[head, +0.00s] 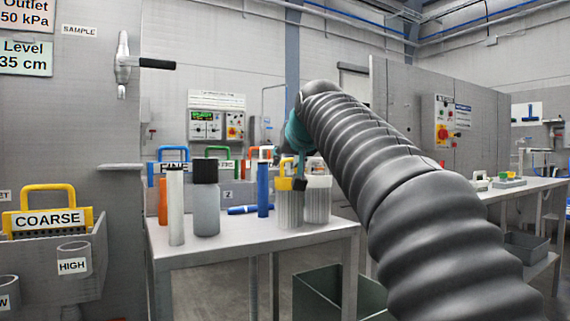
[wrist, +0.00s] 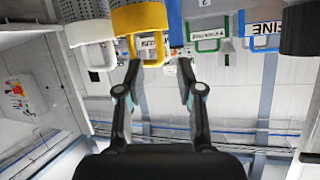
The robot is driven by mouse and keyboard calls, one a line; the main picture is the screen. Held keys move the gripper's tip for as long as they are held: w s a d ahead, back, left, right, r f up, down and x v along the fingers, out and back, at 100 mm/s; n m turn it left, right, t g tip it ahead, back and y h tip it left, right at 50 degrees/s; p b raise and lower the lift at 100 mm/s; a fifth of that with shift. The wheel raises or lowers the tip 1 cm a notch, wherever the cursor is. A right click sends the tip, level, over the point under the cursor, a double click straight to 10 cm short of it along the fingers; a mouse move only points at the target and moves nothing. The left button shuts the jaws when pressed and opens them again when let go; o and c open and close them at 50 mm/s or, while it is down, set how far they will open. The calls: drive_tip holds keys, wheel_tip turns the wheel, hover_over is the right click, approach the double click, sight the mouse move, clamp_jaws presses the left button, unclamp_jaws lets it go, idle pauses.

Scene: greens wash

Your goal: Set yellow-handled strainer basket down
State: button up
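The yellow-handled strainer basket (head: 289,208) is a pale ribbed cylinder with a yellow rim and handle. In the head view it stands upright on the grey table (head: 250,236), its base appearing to rest on the top. In the wrist view, which looks upside down, its yellow rim (wrist: 140,17) and handle loop are at the top. My gripper (wrist: 159,64) is open, its fingertips apart. The left finger is close to the handle; whether it touches is unclear. In the head view my gripper (head: 301,180) is small and partly hidden at the handle.
A white-rimmed basket (head: 318,204) stands close on the right. A blue cylinder (head: 263,190), a dark-capped bottle (head: 206,205) and a white tube (head: 176,207) stand left on the table. A COARSE yellow-handled item (head: 48,217) sits in a grey holder at far left.

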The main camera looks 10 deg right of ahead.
drive_tip(key=v, duration=0.8)
drive_tip(key=shift+s+d, duration=0.1)
drive_tip(key=shift+s, duration=0.05)
drive_tip(key=s+f+g, duration=0.2)
drive_tip(key=s+f, duration=0.7)
drive_tip(key=f, duration=0.6)
drive_tip(key=s+f+g, duration=0.3)
drive_tip(key=s+f, duration=0.6)
drive_tip(key=f, duration=0.6)
drive_tip(key=s+f+g, duration=0.2)
drive_tip(key=s+f, duration=0.7)
drive_tip(key=f, duration=0.7)
drive_tip(key=shift+s+d+n+g, duration=0.25)
drive_tip(key=shift+d+n+g, duration=0.1)
drive_tip(key=shift+n+g, duration=0.05)
